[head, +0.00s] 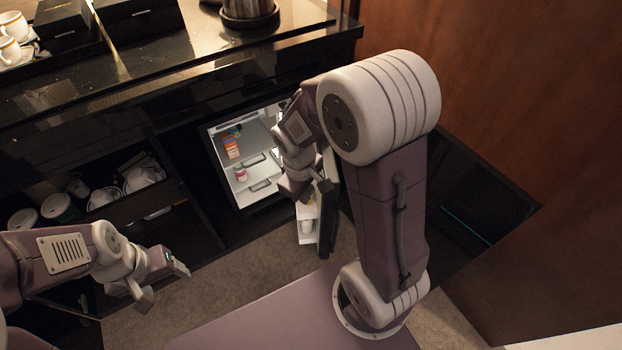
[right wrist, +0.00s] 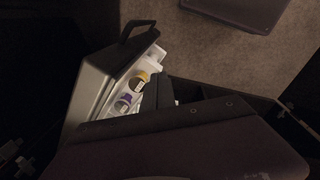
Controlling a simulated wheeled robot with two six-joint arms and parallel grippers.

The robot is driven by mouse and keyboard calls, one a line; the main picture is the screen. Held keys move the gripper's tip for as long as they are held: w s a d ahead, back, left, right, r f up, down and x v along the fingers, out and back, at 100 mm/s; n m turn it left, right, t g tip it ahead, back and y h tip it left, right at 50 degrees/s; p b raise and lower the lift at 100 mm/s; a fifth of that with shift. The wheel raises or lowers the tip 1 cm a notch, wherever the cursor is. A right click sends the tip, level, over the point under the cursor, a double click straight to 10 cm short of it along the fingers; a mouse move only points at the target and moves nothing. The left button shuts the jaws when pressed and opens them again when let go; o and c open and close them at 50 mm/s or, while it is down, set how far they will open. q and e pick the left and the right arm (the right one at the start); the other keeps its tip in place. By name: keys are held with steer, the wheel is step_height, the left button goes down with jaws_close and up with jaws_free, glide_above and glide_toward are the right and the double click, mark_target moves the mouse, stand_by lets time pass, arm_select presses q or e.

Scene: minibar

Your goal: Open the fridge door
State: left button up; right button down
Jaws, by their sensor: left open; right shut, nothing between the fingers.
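The fridge (head: 243,170) stands in the dark cabinet with its lit white inside showing. Its door (head: 328,225) is swung well out, with the white inner shelves facing left. In the right wrist view the door (right wrist: 88,92) shows a dark handle (right wrist: 137,29) and small bottles on its shelves. My right gripper (head: 298,190) is shut and empty, in front of the fridge opening and by the door's upper part. Whether it touches the door is unclear. My left gripper (head: 166,283) is open and empty, low at the left, away from the fridge.
An orange-labelled item (head: 232,147) and a pink-and-white container (head: 241,174) stand inside the fridge. Cups (head: 140,180) sit on a cabinet shelf to the left. The black counter (head: 170,65) runs above. A wooden wall (head: 500,80) bounds the right. Carpet (head: 235,275) lies clear below the fridge.

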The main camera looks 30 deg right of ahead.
steer(key=w+a+r+n+g+h+p, duration=0.3)
steer(key=w+r+n+p, duration=0.4)
steer(key=p, duration=1.3)
steer(key=s+d+f, duration=0.2)
steer(key=d+f, duration=0.1)
steer(key=f, duration=0.2)
steer(key=s+d+f+n+b, duration=0.1)
steer(key=s+d+f, duration=0.2)
steer(key=f, duration=0.3)
steer(key=shift+s+d+f+t+b, duration=0.2)
steer(key=shift+s+f+t+b, duration=0.05)
steer(key=shift+t+b, duration=0.05)
